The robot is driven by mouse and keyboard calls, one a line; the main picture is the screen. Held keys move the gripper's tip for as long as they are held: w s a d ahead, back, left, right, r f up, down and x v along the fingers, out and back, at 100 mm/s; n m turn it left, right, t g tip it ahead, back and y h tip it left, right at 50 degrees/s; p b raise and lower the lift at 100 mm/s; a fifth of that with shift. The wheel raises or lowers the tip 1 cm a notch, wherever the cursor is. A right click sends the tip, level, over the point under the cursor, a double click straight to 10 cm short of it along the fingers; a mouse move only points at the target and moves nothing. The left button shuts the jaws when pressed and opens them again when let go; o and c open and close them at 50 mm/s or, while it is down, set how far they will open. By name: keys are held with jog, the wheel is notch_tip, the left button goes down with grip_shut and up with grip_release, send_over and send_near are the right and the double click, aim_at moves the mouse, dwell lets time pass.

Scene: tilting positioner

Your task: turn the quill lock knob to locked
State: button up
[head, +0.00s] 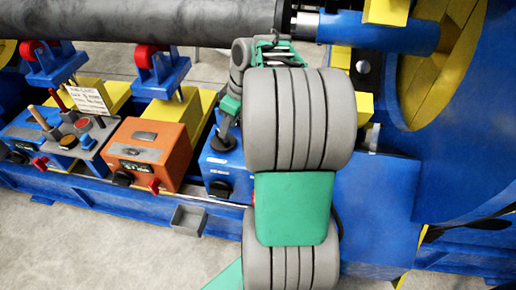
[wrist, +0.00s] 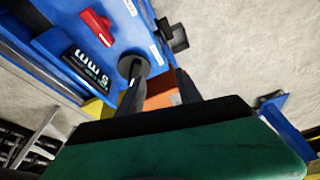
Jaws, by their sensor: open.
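A blue control box (head: 222,165) stands low beside my arm, partly hidden by it. In the head view a black round knob (head: 218,188) is on its front. The wrist view shows a blue box face with a black round knob (wrist: 135,66), a red handle (wrist: 96,27) and a dark display (wrist: 88,67). The labels are too small to read, so I cannot tell which control is the quill lock knob or its setting. My gripper (wrist: 160,76) is open, one finger overlapping the black knob in view; contact is unclear. In the head view my gripper (head: 222,142) is above the blue box.
An orange box (head: 150,150) and a grey panel with levers (head: 75,135) stand to the left. A small grey tray (head: 189,219) sticks out at the front. A dark roller (head: 150,20) crosses above; a large blue and yellow ring (head: 440,70) stands right. The floor in front is clear.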

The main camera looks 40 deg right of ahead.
jog(key=s+d+f, duration=0.1)
jog(key=d+f, duration=0.1)
jog(key=d, duration=0.2)
jog(key=s+d+f+n+b, duration=0.1)
jog(key=d+f, duration=0.1)
jog(key=d, duration=0.3)
jog(key=s+d+f+n+b, duration=0.1)
jog(key=d+f, duration=0.1)
jog(key=d, duration=0.2)
jog(key=shift+s+d+f+y, duration=0.15)
jog(key=shift+d+f+y, duration=0.15)
jog(key=shift+f+y, duration=0.1)
jog(key=shift+f+n+t, duration=0.2)
jog(key=shift+n+t, duration=0.1)
jog(key=b+x, duration=0.1)
jog(key=x, duration=0.6)
jog(key=shift+r, duration=0.1)
jog(key=shift+c, duration=0.4)
grip_shut()
